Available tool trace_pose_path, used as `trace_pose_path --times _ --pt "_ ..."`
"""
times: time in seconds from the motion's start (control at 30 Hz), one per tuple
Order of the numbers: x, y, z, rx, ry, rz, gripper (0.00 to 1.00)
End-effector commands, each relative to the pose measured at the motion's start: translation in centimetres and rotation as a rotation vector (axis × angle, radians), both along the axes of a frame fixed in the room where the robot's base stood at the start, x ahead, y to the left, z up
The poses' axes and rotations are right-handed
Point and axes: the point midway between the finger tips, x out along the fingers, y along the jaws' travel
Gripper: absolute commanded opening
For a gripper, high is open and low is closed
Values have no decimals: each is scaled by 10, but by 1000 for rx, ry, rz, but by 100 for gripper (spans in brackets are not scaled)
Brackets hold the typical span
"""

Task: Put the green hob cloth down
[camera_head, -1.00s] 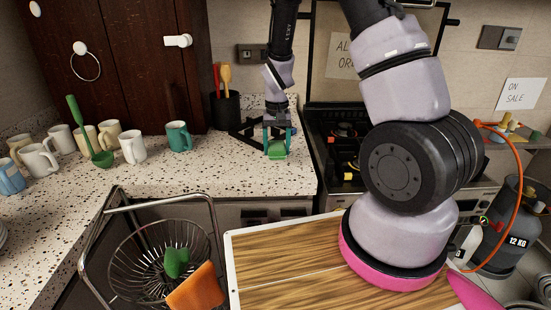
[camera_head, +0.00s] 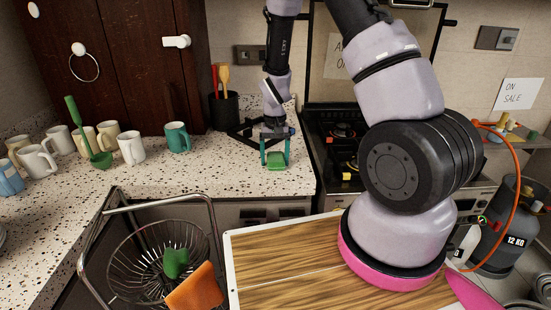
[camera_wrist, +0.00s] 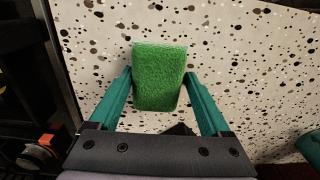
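The green hob cloth (camera_head: 276,160) looks like a thick, fuzzy green block. It is between the teal fingers of my gripper (camera_head: 275,153), low over the speckled worktop near its front edge. In the wrist view the cloth (camera_wrist: 160,75) fills the gap between the two fingertips of my gripper (camera_wrist: 159,78), which seem to press on its sides. I cannot tell for sure whether its underside touches the worktop.
The speckled worktop (camera_head: 225,172) is clear left of the cloth. A teal mug (camera_head: 178,137) and several pale mugs stand further left. A black utensil pot (camera_head: 224,110) is behind, the hob (camera_head: 345,150) to the right. A wire basket (camera_head: 150,265) is in front.

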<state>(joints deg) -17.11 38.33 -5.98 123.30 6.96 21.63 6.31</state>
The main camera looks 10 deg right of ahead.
Motion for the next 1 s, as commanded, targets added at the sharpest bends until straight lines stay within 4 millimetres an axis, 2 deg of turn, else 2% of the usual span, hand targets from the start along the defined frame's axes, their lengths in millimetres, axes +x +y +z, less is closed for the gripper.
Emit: trace_pose_path --times 0.03,0.37,0.53,1.0 --pt "-3 -5 -5 -6 9 0 100" --pt "-4 -6 -6 -9 12 -2 100" --pt "-4 -7 4 -9 11 -4 100" --pt "-1 -3 100 -4 3 -1 100"
